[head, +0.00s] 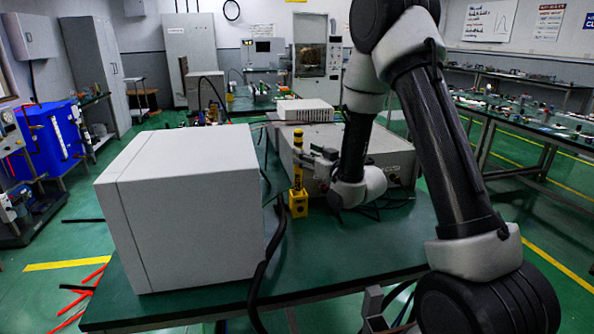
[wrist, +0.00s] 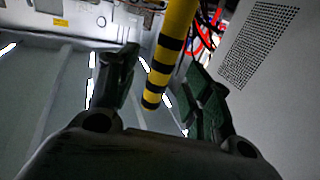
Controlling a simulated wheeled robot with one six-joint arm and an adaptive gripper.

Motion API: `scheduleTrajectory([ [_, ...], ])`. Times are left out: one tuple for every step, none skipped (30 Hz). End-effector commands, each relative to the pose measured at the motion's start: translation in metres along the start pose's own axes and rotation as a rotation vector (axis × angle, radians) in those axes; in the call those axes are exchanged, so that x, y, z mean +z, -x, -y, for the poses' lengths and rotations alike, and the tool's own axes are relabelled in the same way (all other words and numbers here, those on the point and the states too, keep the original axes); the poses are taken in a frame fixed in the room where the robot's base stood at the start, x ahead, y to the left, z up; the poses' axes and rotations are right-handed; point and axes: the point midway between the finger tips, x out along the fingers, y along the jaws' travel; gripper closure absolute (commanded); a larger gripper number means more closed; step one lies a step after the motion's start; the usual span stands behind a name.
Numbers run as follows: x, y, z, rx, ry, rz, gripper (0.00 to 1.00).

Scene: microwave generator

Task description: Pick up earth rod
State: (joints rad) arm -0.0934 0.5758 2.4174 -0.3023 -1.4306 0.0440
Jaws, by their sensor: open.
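The earth rod (head: 297,158) is a yellow rod with black bands. In the head view it stands upright in a small yellow holder (head: 298,203) on the green bench. My gripper (head: 312,158) is just to the right of the rod at about its mid height. In the wrist view the rod (wrist: 172,45) shows between the two spread fingers of my gripper (wrist: 160,65), with gaps visible on both sides. One banded end of the rod is visible there. The fingers are open, and I cannot tell whether the rod is fully between them in depth.
A large white box (head: 185,205) stands left of the rod on the green bench (head: 340,250). A grey cabinet (head: 395,160) with a smaller white unit (head: 306,110) on it stands behind my gripper. A black cable (head: 262,270) runs along the white box.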

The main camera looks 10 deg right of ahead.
Motion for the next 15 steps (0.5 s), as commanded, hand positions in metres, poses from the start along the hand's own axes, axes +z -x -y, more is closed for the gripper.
scheduleTrajectory([
  [0.001,-0.007,0.002,-0.002,0.0,-0.001,0.5],
  [0.002,-0.012,0.003,-0.003,0.0,-0.001,0.5],
  [0.004,-0.019,0.004,-0.003,0.0,0.0,0.5],
  [0.004,-0.024,0.005,-0.003,0.0,0.0,0.5],
  [0.005,-0.028,0.005,-0.002,0.0,0.0,0.5],
  [0.004,-0.034,0.004,-0.001,0.001,-0.001,0.5],
  [0.004,-0.038,0.004,-0.001,0.001,0.0,0.5],
  [0.004,-0.041,0.004,-0.001,0.0,0.001,0.5],
  [0.004,-0.044,0.004,0.0,0.0,0.0,0.5],
  [0.004,-0.045,0.004,0.0,0.0,0.0,0.5],
  [0.004,-0.046,0.004,0.0,0.0,0.0,0.5],
  [0.004,-0.047,0.004,0.0,0.0,0.001,0.5],
  [0.004,-0.047,0.004,0.0,0.0,0.001,0.5],
  [0.004,-0.046,0.004,0.0,0.0,0.001,0.5],
  [0.004,-0.046,0.004,0.0,0.0,0.001,0.5],
])
